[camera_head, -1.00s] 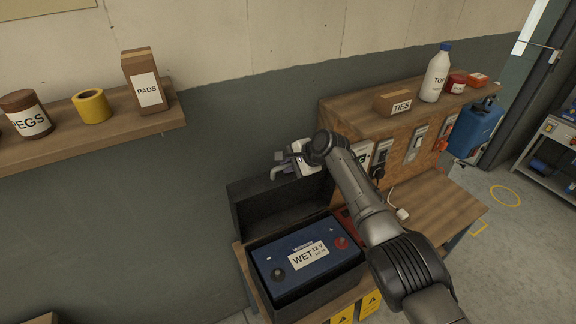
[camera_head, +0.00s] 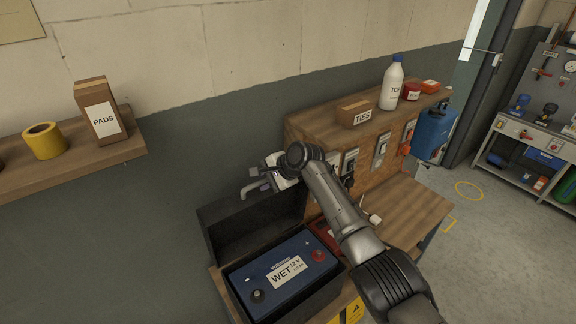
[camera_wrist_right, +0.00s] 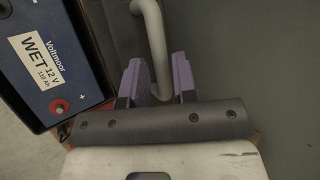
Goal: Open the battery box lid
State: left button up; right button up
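The black battery box (camera_head: 322,301) stands on the wooden bench, holding a blue battery (camera_head: 300,247) with a white WET label. Its black lid (camera_head: 250,222) stands raised, roughly upright, along the wall side of the box. A grey bent handle (camera_head: 249,189) is at the lid's top edge; it also shows in the right wrist view (camera_wrist_right: 154,40). My right gripper (camera_head: 270,181) is at this handle. My left gripper is not in view.
A wooden cabinet (camera_head: 300,125) with a TIES box (camera_head: 353,114) and a white bottle (camera_head: 392,84) on top stands right of the lid. A shelf (camera_head: 80,165) with a PADS box (camera_head: 101,108) and yellow tape (camera_head: 44,141) is on the left wall.

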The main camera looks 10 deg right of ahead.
jog(key=b+v, duration=0.2)
jog(key=v, duration=0.9)
